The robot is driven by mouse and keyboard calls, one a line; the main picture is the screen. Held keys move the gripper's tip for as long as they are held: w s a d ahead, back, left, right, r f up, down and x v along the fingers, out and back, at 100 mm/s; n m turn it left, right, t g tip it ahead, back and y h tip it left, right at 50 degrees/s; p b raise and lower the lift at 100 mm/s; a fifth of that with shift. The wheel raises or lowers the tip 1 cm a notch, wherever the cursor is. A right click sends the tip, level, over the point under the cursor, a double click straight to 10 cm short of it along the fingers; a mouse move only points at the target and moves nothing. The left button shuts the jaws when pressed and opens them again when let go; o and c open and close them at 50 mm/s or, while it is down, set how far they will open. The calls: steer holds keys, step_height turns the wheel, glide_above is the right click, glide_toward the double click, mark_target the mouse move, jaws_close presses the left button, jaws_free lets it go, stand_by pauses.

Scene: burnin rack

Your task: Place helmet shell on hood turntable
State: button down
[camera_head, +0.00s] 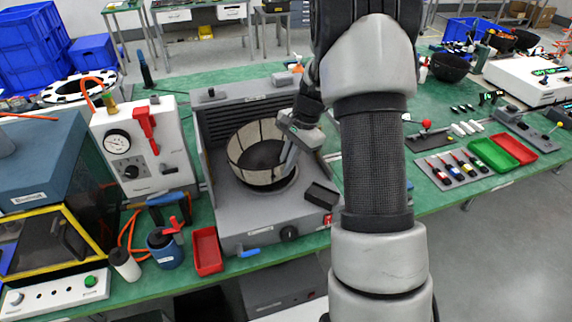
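The helmet shell (240,155) looks like an open bowl with cream panels and a dark bottom. It is inside the grey hood, with its opening facing up. A dark round edge, apparently the hood turntable (284,184), shows under its lower right side. I cannot tell whether the shell rests fully on it. My gripper (287,168) reaches into the hood from the right, with its fingers at the right rim of the shell. Only one finger shows clearly, so I cannot tell whether it is clamped on the rim.
The hood (230,222) has side walls close around my gripper. A small dark tray (322,194) sits at its front right. A gauge panel (140,150) stands left of it, and a red bin (207,251) at its front left. Tool trays and red and green bins lie right.

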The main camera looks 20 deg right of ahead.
steer(key=c, duration=2)
jaws_free()
